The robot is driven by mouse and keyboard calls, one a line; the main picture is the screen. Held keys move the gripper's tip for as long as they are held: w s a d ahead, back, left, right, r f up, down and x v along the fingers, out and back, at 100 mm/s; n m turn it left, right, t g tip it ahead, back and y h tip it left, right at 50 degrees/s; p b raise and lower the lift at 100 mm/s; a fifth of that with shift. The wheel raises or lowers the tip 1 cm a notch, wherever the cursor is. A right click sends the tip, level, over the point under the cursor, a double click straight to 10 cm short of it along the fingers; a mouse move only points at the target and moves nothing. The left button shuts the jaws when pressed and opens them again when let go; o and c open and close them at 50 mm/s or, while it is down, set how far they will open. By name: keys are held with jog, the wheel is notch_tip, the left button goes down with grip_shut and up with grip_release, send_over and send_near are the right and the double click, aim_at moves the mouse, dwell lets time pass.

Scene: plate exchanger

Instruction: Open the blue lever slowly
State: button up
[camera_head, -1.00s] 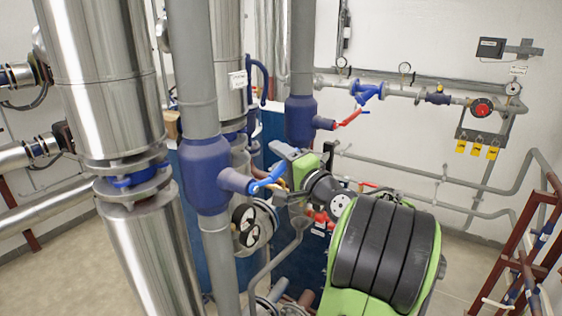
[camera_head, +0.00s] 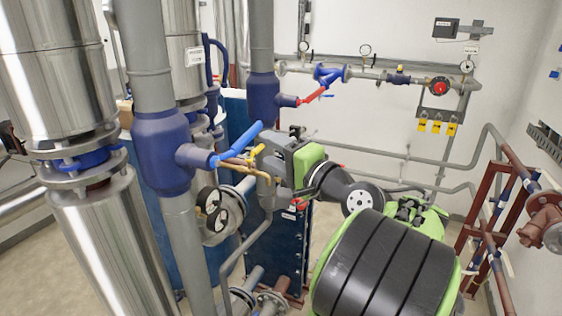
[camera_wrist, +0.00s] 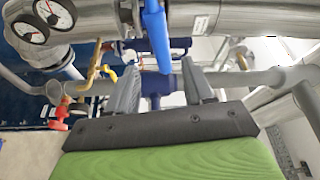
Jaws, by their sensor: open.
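The blue lever (camera_head: 238,146) sits on a thick blue valve body (camera_head: 163,155) on a grey vertical pipe, left of centre in the head view. It slants up to the right. In the wrist view the blue lever (camera_wrist: 157,35) comes down from the top, its end between my fingertips in the picture. I cannot tell if it lies between them in depth. My gripper (camera_wrist: 162,75) is open, with two grey fingers apart and no visible grip on anything. In the head view my gripper is right of the lever, partly mixed with pipework behind it.
A yellow lever (camera_head: 256,152) on a brass pipe is close below the blue lever. Pressure gauges (camera_head: 212,211) are under it. A red lever (camera_head: 312,95) is on another valve behind. Large metal cylinders (camera_head: 110,230) stand at left.

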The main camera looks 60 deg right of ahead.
jog(key=shift+v, duration=1)
jog(key=shift+r, duration=0.1)
